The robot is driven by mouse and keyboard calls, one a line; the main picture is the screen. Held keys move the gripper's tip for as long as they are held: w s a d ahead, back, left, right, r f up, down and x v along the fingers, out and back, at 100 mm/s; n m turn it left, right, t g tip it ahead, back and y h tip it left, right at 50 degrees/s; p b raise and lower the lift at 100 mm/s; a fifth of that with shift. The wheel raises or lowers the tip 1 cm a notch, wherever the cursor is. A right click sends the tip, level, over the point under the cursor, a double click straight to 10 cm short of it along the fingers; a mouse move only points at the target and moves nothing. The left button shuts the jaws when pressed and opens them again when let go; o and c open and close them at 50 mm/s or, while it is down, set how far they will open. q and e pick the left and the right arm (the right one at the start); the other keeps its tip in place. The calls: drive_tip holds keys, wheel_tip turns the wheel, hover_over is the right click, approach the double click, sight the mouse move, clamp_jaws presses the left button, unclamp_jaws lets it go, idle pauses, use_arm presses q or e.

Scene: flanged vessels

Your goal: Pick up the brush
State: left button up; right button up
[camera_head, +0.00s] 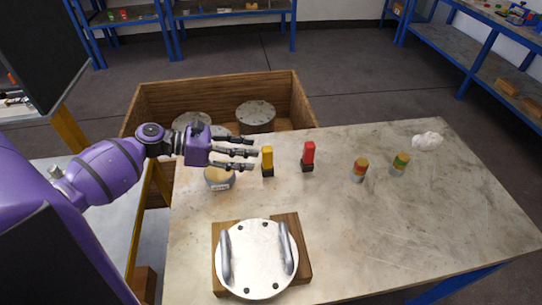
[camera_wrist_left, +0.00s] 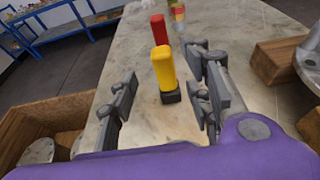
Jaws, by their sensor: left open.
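Two upright handle-like pieces with dark bases stand on the table, one yellow (camera_head: 267,161) and one red (camera_head: 308,157). I cannot tell for sure which is the brush. My left gripper (camera_head: 250,153) is open and empty, its fingers pointing right, just left of the yellow piece. In the left wrist view the yellow piece (camera_wrist_left: 163,70) appears between the spread fingers, with no clear contact. The red piece (camera_wrist_left: 159,28) stands behind it there. My right gripper is not in view.
A labelled bowl (camera_head: 219,178) sits below the left gripper. A round metal lid with two handles (camera_head: 257,258) lies on wooden blocks in front. Two banded cans (camera_head: 360,170) (camera_head: 400,163) and a white crumpled piece (camera_head: 427,140) stand right. A wooden crate (camera_head: 295,95) is behind.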

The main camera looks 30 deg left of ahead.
sight(267, 155)
use_arm(q)
drive_tip(key=shift+x, duration=1)
drive_tip(key=x, duration=0.3)
drive_tip(key=shift+d+f+p, duration=0.25)
drive_tip(key=shift+d+p, duration=0.05)
drive_tip(key=shift+d, duration=0.1)
drive_tip(key=shift+w+d+f, duration=0.2)
drive_tip(key=shift+d+f, duration=0.05)
drive_tip(key=shift+d, duration=0.05)
drive_tip(key=c, duration=1.1)
drive_tip(key=shift+r, duration=0.1)
clamp_jaws()
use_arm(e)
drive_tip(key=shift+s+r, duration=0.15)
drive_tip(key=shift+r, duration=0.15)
